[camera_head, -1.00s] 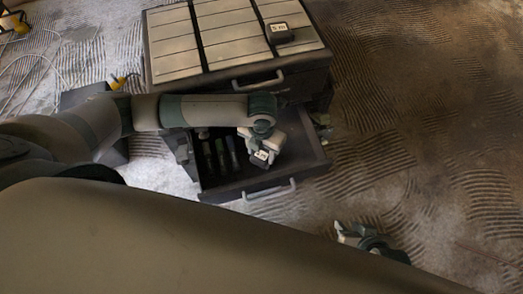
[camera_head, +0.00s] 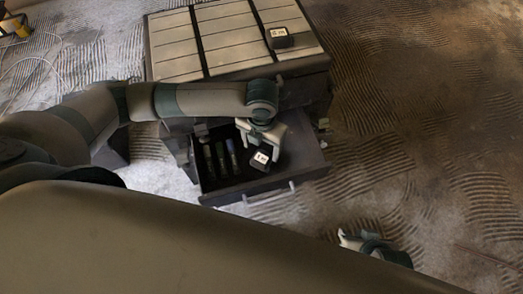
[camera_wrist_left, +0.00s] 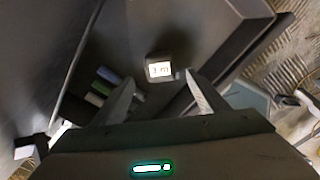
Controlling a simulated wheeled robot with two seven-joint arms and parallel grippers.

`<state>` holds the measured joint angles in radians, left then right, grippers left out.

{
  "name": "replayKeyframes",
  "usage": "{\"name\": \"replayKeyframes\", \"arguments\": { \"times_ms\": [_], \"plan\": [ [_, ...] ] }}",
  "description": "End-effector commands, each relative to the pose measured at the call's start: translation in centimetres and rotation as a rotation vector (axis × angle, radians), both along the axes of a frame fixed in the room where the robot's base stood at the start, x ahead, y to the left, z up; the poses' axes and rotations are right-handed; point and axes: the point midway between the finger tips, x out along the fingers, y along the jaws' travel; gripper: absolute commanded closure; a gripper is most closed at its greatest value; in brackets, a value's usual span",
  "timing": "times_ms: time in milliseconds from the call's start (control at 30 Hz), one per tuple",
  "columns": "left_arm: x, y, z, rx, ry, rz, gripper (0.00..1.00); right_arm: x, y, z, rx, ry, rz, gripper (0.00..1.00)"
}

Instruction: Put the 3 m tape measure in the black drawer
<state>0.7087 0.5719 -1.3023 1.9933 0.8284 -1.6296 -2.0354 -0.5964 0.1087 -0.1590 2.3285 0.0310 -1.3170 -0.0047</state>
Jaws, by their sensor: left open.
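The 3 m tape measure (camera_head: 261,161), a small dark block with a white label, lies inside the open black drawer (camera_head: 305,165). In the left wrist view the tape measure (camera_wrist_left: 159,68) shows its "3 m" label just beyond my fingertips. My left gripper (camera_head: 262,142) is open over the drawer, its fingers apart and clear of the tape measure. In the left wrist view the left gripper (camera_wrist_left: 160,82) holds nothing. My right gripper (camera_head: 345,239) is at the lower right, away from the drawer; its opening is unclear.
Another tape measure (camera_head: 281,38) with a white label sits on top of the cabinet (camera_head: 225,42). Several dark, coloured-end cylinders (camera_head: 221,158) lie in the drawer's left part. A drawer handle (camera_head: 270,193) sticks out in front. Ridged floor is free at right.

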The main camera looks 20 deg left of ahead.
Motion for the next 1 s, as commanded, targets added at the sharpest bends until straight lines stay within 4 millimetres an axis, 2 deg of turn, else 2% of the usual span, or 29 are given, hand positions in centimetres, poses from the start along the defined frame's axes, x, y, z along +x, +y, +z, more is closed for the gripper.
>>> {"name": "replayKeyframes", "arguments": {
  "times_ms": [33,200,400,1000],
  "plan": [
    [0.0,0.0,1.2,-0.001,-0.002,-0.002,0.33,0.0,-0.2,0.2,-0.006,0.01,-0.001,0.69],
    [0.1,0.0,4.0,0.0,-0.002,-0.001,0.33,-0.3,-0.6,0.3,-0.019,0.035,-0.005,0.69],
    [0.0,0.0,5.8,0.0,-0.001,0.0,0.33,-0.8,-0.8,0.2,-0.027,0.057,-0.008,0.69],
    [0.0,0.0,6.1,-0.001,0.001,0.001,0.33,-1.0,-1.0,0.1,-0.03,0.064,-0.011,0.69]
  ]
}}
